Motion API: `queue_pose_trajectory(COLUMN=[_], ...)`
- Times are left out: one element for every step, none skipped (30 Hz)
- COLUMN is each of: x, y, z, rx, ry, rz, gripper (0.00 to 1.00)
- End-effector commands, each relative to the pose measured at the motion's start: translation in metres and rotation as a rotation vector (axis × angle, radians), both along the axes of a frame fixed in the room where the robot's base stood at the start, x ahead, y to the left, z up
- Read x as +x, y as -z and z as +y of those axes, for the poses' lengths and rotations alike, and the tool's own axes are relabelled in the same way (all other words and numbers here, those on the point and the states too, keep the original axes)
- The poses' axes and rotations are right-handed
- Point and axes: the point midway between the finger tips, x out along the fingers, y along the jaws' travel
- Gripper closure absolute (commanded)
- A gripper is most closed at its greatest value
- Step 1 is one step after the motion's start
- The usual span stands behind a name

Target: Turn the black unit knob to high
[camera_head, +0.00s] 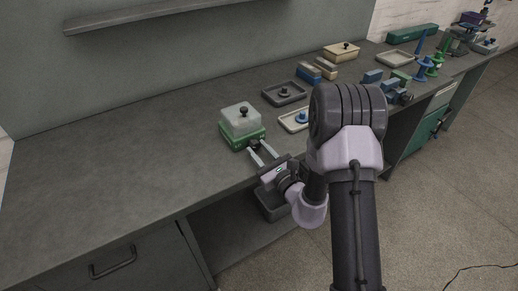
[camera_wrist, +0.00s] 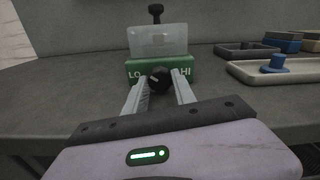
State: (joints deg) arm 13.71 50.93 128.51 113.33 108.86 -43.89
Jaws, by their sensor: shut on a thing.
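The black unit knob (camera_head: 255,144) is on the front of a green unit (camera_head: 228,139). In the wrist view the knob (camera_wrist: 159,76) sits between the labels LO on the left and HI on the right of the green unit (camera_wrist: 176,66). A pale mark shows on the knob's face, but its exact direction is hard to read. My gripper (camera_head: 261,150) is shut on the knob. In the wrist view its two grey fingers (camera_wrist: 160,84) lie on either side of the knob. The fingertips partly cover the unit's front.
A translucent box (camera_head: 240,121) with a black top knob sits on the green unit. To its right are a dark tray (camera_head: 271,99), a pale tray (camera_head: 287,125) with a blue knob, and several blocks. The grey bench (camera_head: 120,150) is clear on the left.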

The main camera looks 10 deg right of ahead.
Motion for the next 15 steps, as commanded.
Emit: queue_pose_trajectory(x=[0.0, 0.0, 0.0, 0.0001, 0.0001, 0.0001, 0.0, -0.0001, -0.0001, 0.0, 0.0, 0.0001, 0.0001, 0.0001, 0.0002], y=[-0.0024, -0.0025, -0.0024, -0.0024, -0.0026, -0.0029, -0.0028, -0.0025, -0.0023, -0.0024, -0.0024, -0.0025, -0.0023, -0.0022, -0.0021], z=[0.0002, 0.0002, 0.0002, 0.0001, 0.0001, -0.0001, 0.0, -0.0001, 0.0, 0.0001, 0.0001, 0.0001, 0.0001, 0.0001, 0.0], rx=[0.025, 0.044, 0.072, 0.092, 0.112, 0.139, 0.159, 0.179, 0.204, 0.221, 0.239, 0.261, 0.278, 0.293, 0.312], ry=[-0.001, -0.001, -0.001, -0.001, 0.0, 0.0, 0.0, 0.0, 0.0, -0.001, -0.001, -0.001, -0.001, -0.001, -0.001], rz=[0.009, 0.016, 0.026, 0.032, 0.037, 0.046, 0.053, 0.059, 0.068, 0.074, 0.079, 0.086, 0.092, 0.096, 0.102], gripper=[1.0, 1.0, 1.0, 1.0, 1.0, 1.0, 1.0, 1.0, 1.0, 1.0, 1.0, 1.0, 1.0, 1.0, 1.0])
